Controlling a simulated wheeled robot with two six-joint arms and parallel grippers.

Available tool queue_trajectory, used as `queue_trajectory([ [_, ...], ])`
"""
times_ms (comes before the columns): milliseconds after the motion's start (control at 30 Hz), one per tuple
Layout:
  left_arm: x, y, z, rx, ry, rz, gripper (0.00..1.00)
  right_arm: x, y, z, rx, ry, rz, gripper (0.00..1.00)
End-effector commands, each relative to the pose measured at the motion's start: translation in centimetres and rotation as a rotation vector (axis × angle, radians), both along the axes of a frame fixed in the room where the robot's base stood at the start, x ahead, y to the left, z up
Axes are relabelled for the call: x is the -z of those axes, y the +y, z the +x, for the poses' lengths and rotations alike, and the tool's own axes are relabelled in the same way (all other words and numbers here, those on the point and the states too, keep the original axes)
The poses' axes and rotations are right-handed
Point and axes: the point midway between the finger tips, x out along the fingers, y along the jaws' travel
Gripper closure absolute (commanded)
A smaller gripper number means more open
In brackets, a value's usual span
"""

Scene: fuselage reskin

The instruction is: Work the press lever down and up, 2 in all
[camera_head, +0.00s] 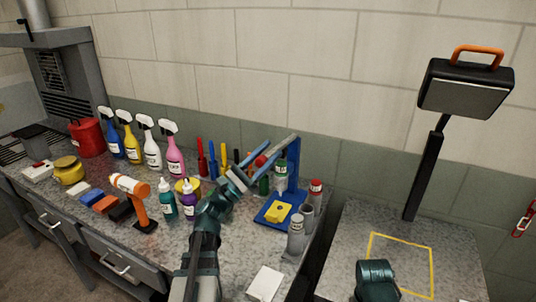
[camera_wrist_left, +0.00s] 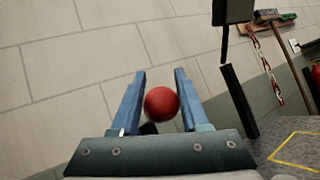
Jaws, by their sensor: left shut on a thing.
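The blue press (camera_head: 293,175) stands on the right part of the long bench, with a yellow block (camera_head: 278,211) on its blue base. Its lever (camera_head: 275,148) slopes from the top of the column down to the left, toward my gripper. My left gripper (camera_head: 250,172) is at the lever's free end, high above the base. In the left wrist view a red ball knob (camera_wrist_left: 161,103) sits between the two blue fingers, and the gripper is shut on it. The lever behind the knob is mostly hidden there. My right gripper's fingers are not visible.
An orange-and-white tool (camera_head: 132,187), spray bottles (camera_head: 152,147) and small bottles stand left of my arm. A white block (camera_head: 265,283) lies in front. A side table carries a yellow outlined square (camera_head: 402,238) and a lamp (camera_head: 465,88).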

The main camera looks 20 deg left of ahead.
Motion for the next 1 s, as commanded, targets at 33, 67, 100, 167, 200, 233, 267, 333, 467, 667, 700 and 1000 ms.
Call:
queue_trajectory([
  [33,-0.1,-0.3,-0.5,0.009,-0.005,0.000,1.00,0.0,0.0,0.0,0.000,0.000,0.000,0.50],
  [67,-0.1,-0.3,-0.5,0.009,-0.005,0.000,1.00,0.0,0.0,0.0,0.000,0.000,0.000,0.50],
  [100,-0.1,-0.3,-0.5,0.009,-0.005,0.000,1.00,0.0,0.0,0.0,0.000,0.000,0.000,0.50],
  [167,-0.1,-0.3,-0.5,0.009,-0.005,0.000,1.00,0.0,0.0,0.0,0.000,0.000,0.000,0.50],
  [200,-0.1,-0.3,-0.5,0.009,-0.005,0.000,1.00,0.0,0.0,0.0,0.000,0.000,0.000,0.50],
  [233,-0.1,-0.3,-0.5,0.009,-0.005,0.000,1.00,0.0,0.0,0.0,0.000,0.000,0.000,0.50],
  [267,-0.1,-0.3,-0.5,0.009,-0.005,0.000,1.00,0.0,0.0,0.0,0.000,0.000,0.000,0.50],
  [333,-0.1,-0.3,-0.5,0.008,-0.004,0.000,0.43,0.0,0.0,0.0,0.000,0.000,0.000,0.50],
  [467,-0.1,-0.3,-0.4,0.006,-0.004,0.001,0.29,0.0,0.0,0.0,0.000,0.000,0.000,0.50],
  [667,0.0,-0.2,-0.2,0.005,-0.002,0.001,0.29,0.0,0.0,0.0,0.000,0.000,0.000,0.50],
  [700,0.0,-0.2,-0.2,0.005,-0.002,0.001,0.29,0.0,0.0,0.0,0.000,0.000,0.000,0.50],
  [1000,1.3,-0.6,-0.5,0.006,-0.002,0.001,0.29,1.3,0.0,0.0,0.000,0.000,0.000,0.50],
])
